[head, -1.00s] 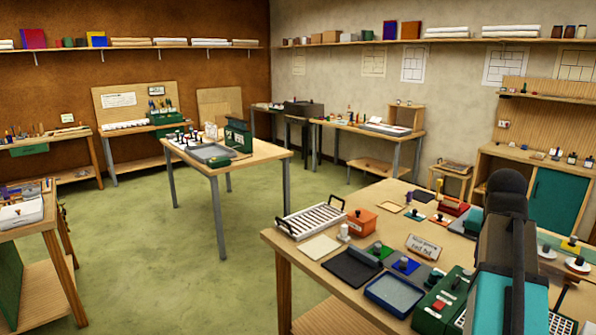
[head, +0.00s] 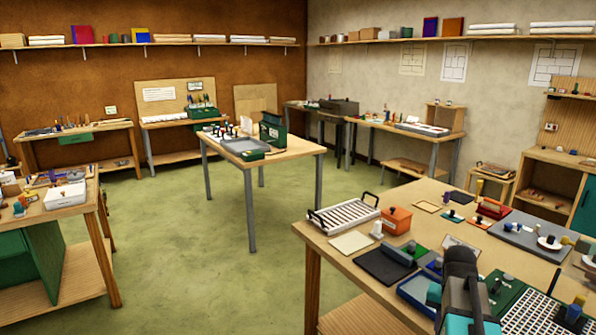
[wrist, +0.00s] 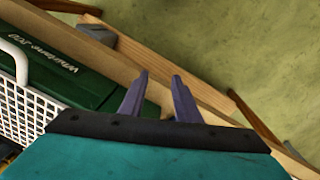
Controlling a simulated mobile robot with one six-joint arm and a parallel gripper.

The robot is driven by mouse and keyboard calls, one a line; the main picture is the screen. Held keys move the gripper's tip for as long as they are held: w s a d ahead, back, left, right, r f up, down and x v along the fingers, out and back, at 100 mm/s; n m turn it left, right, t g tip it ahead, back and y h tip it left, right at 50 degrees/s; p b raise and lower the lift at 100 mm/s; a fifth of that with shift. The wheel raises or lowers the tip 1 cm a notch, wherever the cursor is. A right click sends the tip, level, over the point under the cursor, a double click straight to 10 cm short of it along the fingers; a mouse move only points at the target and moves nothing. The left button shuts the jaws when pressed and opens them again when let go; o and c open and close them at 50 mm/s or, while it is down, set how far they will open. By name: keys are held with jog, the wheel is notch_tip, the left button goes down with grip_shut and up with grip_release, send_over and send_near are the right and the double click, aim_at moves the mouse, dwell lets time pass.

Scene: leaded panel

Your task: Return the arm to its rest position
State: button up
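My gripper (wrist: 160,78) shows in the wrist view as two dark purple-grey fingers with a clear gap and nothing between them. It points out past a wooden table edge (wrist: 85,48), with the green floor beyond. In the head view my teal and black arm is low at the bottom right, in front of the near worktable (head: 350,262). The gripper's fingers cannot be made out in that view.
In the wrist view a green box with pale lettering (wrist: 40,62) and a white wire basket (wrist: 18,108) lie close on the left. In the head view the near table holds a white slatted rack (head: 343,213) and an orange box (head: 397,219). Open floor (head: 190,265) lies left of it.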

jog(key=s+a+f+n+g+b, duration=0.1)
jog(key=s+a+f, duration=0.3)
jog(key=f, duration=0.5)
jog(key=s+a+f+n+g+b, duration=0.1)
jog(key=s+a+f, duration=0.1)
jog(key=a+f, duration=0.6)
jog(key=s+a+f+n+g+b, duration=0.1)
jog(key=s+a+f+g+b, duration=0.2)
jog(key=f, duration=0.7)
jog(key=s+a+f+n, duration=0.1)
jog(key=s+a+f, duration=0.2)
jog(key=s+f, duration=0.3)
jog(key=s+a+f+n, duration=0.2)
jog(key=s+a+f, duration=0.2)
jog(key=s+f, duration=0.3)
jog(key=s+a+f+n+b, duration=0.1)
jog(key=s+a+f, duration=0.2)
jog(key=s+f, duration=0.3)
jog(key=shift+s+a+f+n+y, duration=0.15)
jog(key=shift+f+n+y, duration=0.15)
jog(key=shift+f+y, duration=0.1)
jog(key=shift+r, duration=0.1)
